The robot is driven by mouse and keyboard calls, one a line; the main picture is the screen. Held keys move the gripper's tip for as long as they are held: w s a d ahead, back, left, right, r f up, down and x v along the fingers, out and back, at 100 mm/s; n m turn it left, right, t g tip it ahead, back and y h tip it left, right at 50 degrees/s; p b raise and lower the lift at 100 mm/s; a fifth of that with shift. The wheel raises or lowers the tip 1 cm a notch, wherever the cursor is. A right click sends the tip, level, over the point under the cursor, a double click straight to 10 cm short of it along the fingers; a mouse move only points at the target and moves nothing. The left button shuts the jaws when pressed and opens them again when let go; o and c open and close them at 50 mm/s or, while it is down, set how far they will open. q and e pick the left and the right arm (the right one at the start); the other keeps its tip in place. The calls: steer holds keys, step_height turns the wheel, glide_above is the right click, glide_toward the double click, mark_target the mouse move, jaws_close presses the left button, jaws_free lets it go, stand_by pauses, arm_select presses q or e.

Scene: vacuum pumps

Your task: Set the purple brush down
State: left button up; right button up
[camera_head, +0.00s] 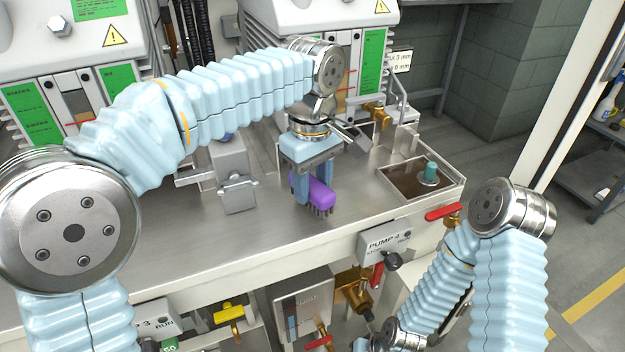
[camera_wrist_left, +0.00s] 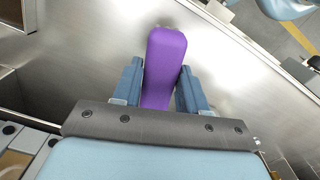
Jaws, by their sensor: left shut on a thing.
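The purple brush (camera_head: 319,195) has a purple body with dark bristles pointing down. My left gripper (camera_head: 308,190) is shut on it, with its blue fingers on either side of the body. In the head view the brush is over the steel bench top (camera_head: 270,225), near the front edge; I cannot tell whether the bristles touch the surface. In the left wrist view the purple brush (camera_wrist_left: 164,62) lies between the two fingers of my left gripper (camera_wrist_left: 157,85). My right arm is at the lower right in the head view, but its gripper cannot be made out.
A metal block with a clamp (camera_head: 236,180) stands left of the brush. A recessed tray (camera_head: 447,197) with a teal-topped piece (camera_head: 430,172) is to the right. Pump housings stand behind. The PUMP 4 switch box (camera_head: 384,242) and red lever (camera_head: 443,212) are at the front edge.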

arm_select(q)
steer(key=shift+f+b, duration=0.3)
steer(key=shift+f, duration=0.35)
steer(key=shift+f, duration=0.3)
steer(key=o, duration=1)
step_height(320, 180, up, 14)
steer(key=p, duration=0.3)
steer(key=shift+f, duration=0.1)
jaws_close()
stand_by(1.1)
